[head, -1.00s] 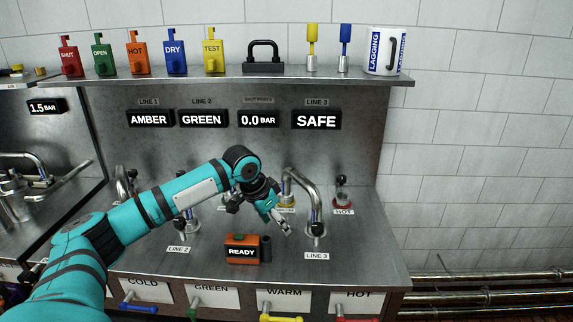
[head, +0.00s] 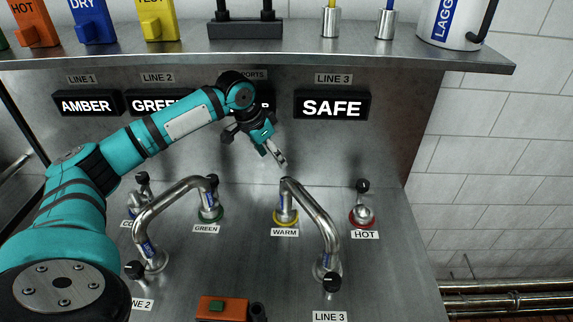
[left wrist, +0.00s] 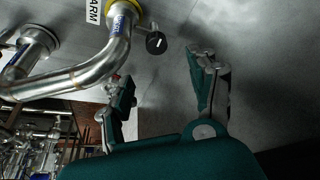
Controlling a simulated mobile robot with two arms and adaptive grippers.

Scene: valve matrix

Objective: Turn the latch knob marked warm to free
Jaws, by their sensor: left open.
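The warm valve (head: 286,216) has a yellow ring at its base and a WARM label (head: 285,232) in front. A bent steel pipe joins its top and runs down to the right. In the left wrist view, a black round knob (left wrist: 156,42) with a white pointer line sticks out beside the yellow ring; the label shows partly at the top edge. My left gripper (head: 272,156) is open and empty, just above the warm valve in the head picture. In the left wrist view, its fingers (left wrist: 165,82) are apart, with the knob beyond them, not touched. My right gripper is out of view.
The green valve (head: 211,215) and its pipe stand to the left, the hot valve (head: 362,216) to the right. An orange box (head: 223,308) sits at the front. A SAFE display (head: 332,105) hangs under the shelf (head: 400,55).

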